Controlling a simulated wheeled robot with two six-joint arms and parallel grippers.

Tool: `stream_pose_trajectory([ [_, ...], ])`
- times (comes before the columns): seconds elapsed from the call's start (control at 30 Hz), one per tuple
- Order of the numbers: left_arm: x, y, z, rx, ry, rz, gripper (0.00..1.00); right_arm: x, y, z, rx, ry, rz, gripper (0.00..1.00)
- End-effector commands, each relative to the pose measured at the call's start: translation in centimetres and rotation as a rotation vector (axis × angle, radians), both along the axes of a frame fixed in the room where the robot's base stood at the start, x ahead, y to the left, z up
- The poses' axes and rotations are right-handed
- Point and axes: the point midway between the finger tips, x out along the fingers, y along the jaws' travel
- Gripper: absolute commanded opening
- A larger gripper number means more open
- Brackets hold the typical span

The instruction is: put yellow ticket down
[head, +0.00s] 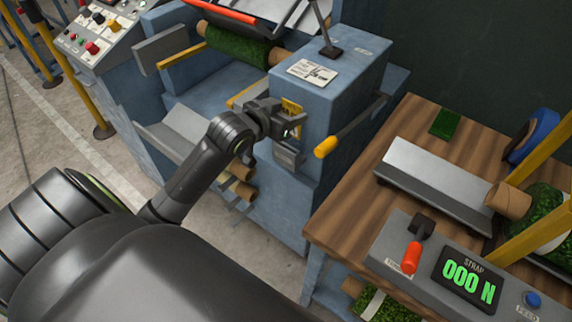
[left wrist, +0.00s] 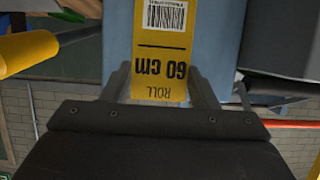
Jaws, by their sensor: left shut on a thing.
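The yellow ticket (head: 291,106) is at the tip of my left gripper (head: 283,122), beside the blue machine housing. In the left wrist view the ticket (left wrist: 160,50) shows a barcode and the print "60 CM" and "ROLL", upside down. Its lower end lies between the two fingers of my left gripper (left wrist: 162,85), which is shut on it. The blue machine (head: 345,85) stands right behind the ticket; I cannot tell whether they touch. My right gripper is not in view.
A yellow-ended lever (head: 326,147) sticks out just right of the gripper. A wooden table (head: 345,205) at right carries a metal plate (head: 440,180), a green turf square (head: 445,123) and a control box reading "000 N" (head: 470,282). A turf roll (head: 236,44) lies at the machine's top.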

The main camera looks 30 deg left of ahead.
Motion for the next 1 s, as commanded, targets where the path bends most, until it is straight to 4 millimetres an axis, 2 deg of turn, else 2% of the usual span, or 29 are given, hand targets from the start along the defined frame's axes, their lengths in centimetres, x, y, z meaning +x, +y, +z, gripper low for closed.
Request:
stream_pose_trajectory([
  [0.07, 0.0, 1.1, -0.9, 0.003, 0.001, 0.0, 0.32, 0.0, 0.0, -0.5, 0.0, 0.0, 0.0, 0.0],
  [0.2, -0.1, 1.7, -2.2, -0.003, 0.002, -0.001, 0.32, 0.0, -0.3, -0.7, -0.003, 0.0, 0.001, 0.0],
  [0.4, -0.1, 1.7, -5.9, -0.005, 0.002, 0.0, 0.32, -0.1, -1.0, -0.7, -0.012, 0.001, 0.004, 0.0],
  [0.63, -0.1, 1.7, -8.3, -0.003, 0.001, -0.001, 0.32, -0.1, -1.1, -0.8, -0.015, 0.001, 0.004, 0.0],
  [0.8, -0.1, 1.7, -10.7, -0.003, 0.001, 0.0, 0.32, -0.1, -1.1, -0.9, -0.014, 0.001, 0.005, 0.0],
  [1.0, -0.1, 1.7, -11.3, 0.0, -0.002, -0.001, 0.32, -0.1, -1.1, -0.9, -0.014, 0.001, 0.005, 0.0],
])
